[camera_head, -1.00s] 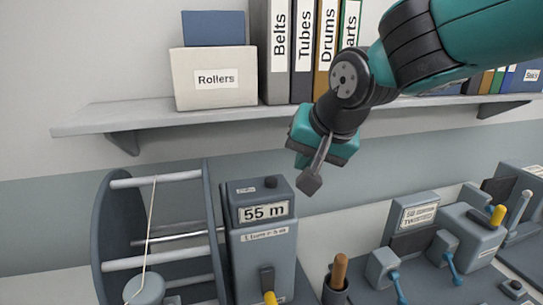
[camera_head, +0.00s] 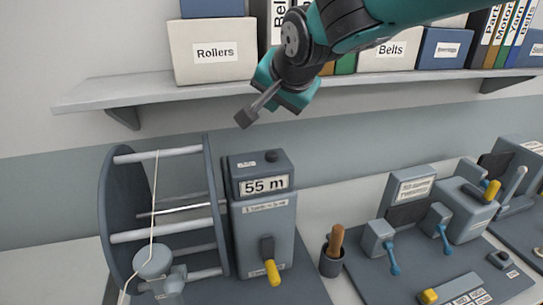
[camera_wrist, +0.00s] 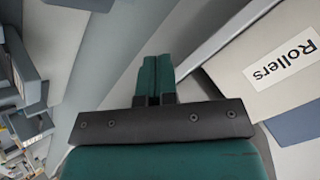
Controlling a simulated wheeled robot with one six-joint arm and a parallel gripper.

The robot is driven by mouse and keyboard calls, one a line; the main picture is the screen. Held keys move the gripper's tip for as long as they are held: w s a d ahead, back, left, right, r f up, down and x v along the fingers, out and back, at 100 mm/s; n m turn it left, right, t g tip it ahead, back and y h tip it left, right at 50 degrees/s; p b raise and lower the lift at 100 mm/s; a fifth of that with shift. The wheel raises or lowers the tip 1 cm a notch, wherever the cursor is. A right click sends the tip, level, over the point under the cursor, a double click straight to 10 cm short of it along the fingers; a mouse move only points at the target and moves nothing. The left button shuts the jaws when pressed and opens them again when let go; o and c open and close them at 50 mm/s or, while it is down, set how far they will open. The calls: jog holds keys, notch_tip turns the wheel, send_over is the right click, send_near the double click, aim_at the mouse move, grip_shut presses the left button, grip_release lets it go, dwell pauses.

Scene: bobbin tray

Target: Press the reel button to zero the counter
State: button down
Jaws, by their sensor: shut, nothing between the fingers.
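The reel counter (camera_head: 263,222) is a grey box beside the large reel (camera_head: 122,213). Its display (camera_head: 264,185) reads "55 m". A small dark round button (camera_head: 271,156) stands on its top face, beside a small label. My gripper (camera_head: 244,118) is shut and empty. In the head view it hangs above the counter, a little left of the button and clear of it. In the wrist view my gripper (camera_wrist: 155,75) shows its closed fingers; the button cannot be made out there.
A shelf (camera_head: 150,93) with a "Rollers" box (camera_head: 213,50), more boxes and binders runs behind my arm. A cup (camera_head: 332,262) with a wooden handle stands right of the counter. A grey device with blue levers (camera_head: 376,240) is further right.

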aim_at(274, 154)
notch_tip(274, 154, down, 7)
jog(key=b, duration=0.5)
jog(key=shift+f, duration=0.2)
jog(key=shift+f, duration=0.1)
dwell(1.5)
jog(key=shift+f+b, duration=0.3)
jog(key=shift+b, duration=0.15)
jog(key=shift+f+b, duration=0.5)
dwell(0.6)
jog(key=shift+r, duration=0.15)
jog(key=shift+r+p, duration=0.6)
jog(key=shift+r, duration=0.2)
jog(key=shift+r+p, duration=1.7)
jog(key=shift+r, duration=0.9)
